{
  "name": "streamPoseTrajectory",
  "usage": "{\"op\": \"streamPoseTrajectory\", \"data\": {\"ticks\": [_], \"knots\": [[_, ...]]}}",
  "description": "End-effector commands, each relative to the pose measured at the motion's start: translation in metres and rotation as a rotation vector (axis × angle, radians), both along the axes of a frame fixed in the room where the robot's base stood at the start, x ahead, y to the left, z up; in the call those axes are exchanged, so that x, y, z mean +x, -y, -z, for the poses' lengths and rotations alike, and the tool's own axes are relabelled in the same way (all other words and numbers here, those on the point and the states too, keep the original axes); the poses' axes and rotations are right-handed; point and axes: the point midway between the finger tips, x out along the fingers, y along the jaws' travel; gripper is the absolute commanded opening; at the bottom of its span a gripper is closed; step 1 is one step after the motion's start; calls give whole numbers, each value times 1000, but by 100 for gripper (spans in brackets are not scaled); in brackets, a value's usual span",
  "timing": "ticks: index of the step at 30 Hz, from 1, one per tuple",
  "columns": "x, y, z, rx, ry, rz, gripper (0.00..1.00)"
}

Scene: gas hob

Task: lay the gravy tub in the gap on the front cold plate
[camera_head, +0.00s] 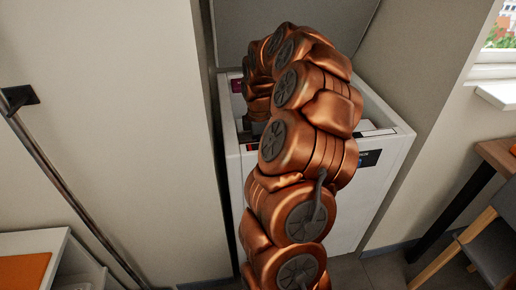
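My copper arm covers the middle of the view and bends over a white open-topped cabinet (233,150). The end of the arm dips toward the cabinet's left inside; only a small grey part shows there, and I cannot see fingers or whether anything is held. I cannot make out the gravy tub, the front cold plate or its gap. A dark red item (237,86) shows at the cabinet's back left. A small red and dark item (250,147) shows near its front left edge, partly behind my arm.
The cabinet stands in a recess between a pale wall panel (120,110) on the left and a wall on the right. A dark display (369,158) is on its front. A wooden table (497,155) and chair (492,240) stand at the right.

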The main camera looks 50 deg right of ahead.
Motion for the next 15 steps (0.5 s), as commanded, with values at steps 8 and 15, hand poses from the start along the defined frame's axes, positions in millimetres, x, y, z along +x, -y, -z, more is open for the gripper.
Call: {"op": "streamPoseTrajectory", "data": {"ticks": [8,15], "knots": [[2,0,-47,-3,5,0,100],[1,0,-90,-2,4,1,100]]}}
